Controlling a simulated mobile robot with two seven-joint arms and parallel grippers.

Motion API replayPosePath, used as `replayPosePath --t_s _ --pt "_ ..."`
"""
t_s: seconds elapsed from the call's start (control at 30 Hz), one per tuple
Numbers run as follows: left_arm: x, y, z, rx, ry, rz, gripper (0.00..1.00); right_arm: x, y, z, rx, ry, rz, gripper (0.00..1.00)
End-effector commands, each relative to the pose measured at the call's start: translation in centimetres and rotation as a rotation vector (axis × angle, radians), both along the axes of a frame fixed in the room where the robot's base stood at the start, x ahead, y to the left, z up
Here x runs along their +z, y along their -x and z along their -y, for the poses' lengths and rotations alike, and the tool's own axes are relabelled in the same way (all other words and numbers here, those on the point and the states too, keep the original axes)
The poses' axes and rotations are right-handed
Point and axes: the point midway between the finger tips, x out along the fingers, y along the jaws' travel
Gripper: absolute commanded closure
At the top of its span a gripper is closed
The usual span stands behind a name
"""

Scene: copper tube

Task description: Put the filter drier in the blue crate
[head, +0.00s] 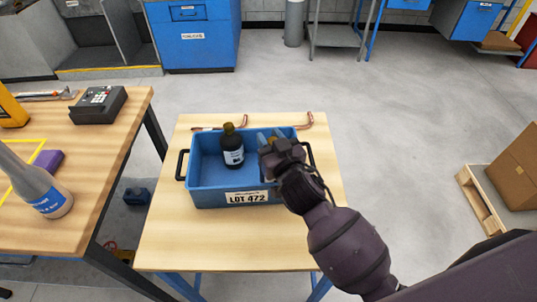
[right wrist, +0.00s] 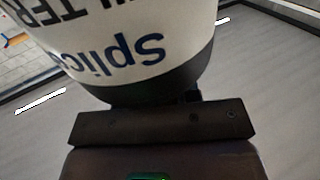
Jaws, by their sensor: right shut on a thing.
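The blue crate (head: 212,198) stands on the small wooden table, its front label reading LOT 472. My right gripper (head: 271,140) is over the right part of the crate. In the right wrist view it is shut on the filter drier (right wrist: 140,45), a rounded body with a white label and dark end, its lettering upside down. In the head view the drier is mostly hidden by my gripper, and I cannot tell whether it touches the crate. My left gripper is not in view.
A dark bottle (head: 232,155) with a white label stands inside the crate, left of my gripper. Thin copper tubes (head: 306,122) lie behind the crate. A workbench (head: 100,150) at left holds a grey bottle (head: 38,185) and a dark device (head: 98,105). The small table's front (head: 230,240) is clear.

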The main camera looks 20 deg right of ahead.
Motion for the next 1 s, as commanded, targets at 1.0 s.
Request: replayPosePath --t_s 1.0 --pt "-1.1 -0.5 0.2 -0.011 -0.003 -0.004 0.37 -5.6 0.0 0.0 0.001 0.000 0.003 1.00"
